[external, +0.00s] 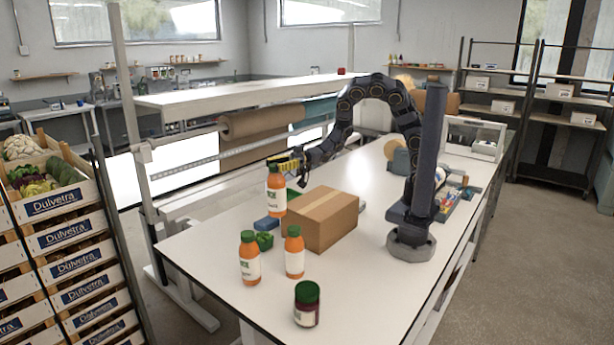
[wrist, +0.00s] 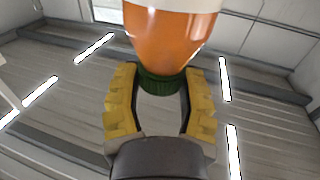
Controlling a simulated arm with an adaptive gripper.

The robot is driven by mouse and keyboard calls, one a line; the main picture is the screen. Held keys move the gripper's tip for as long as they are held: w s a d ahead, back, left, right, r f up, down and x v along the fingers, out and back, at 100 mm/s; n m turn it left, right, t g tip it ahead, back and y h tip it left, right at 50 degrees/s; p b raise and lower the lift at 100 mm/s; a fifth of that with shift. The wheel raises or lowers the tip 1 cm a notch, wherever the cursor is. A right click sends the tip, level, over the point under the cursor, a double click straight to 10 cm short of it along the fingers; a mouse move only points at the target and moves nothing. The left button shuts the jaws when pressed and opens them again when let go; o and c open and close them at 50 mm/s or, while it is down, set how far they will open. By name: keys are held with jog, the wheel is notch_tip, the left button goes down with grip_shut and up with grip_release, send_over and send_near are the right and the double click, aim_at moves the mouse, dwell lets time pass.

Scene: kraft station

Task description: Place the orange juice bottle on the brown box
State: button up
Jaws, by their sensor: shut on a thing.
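The orange juice bottle (external: 276,197) has orange contents, a white label and a green cap. My gripper (external: 284,166) is shut on it near the cap. In the wrist view the bottle (wrist: 168,45) fills the top, with its green cap between the yellow fingers of my gripper (wrist: 160,100). In the external view the bottle is upright at the left end of the brown box (external: 322,218); I cannot tell its exact height or whether it touches the box. The box is closed, with its top bare.
Two similar orange bottles (external: 250,258) (external: 294,252) stand in front of the box. A dark jar with a green lid (external: 307,304) is nearer the table's front. A green item (external: 264,241) and a blue item (external: 267,224) lie left of the box. Crates (external: 75,237) stand far left.

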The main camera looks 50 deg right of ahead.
jog(key=s+d+r, duration=0.1)
jog(key=d+r, duration=0.3)
jog(key=d, duration=0.3)
jog(key=s+d+r, duration=0.2)
jog(key=d+r, duration=0.2)
jog(key=d, duration=0.3)
jog(key=s+d+r+n+g, duration=0.1)
jog(key=s+d+r+g, duration=0.15)
jog(key=s+d, duration=0.7)
jog(key=w+a+f, duration=0.4)
jog(key=w+f, duration=0.8)
jog(key=shift+w+a+f+t, duration=0.15)
jog(key=shift+w+t, duration=0.05)
jog(key=shift+t, duration=0.15)
jog(key=shift+f, duration=0.15)
jog(key=o, duration=1)
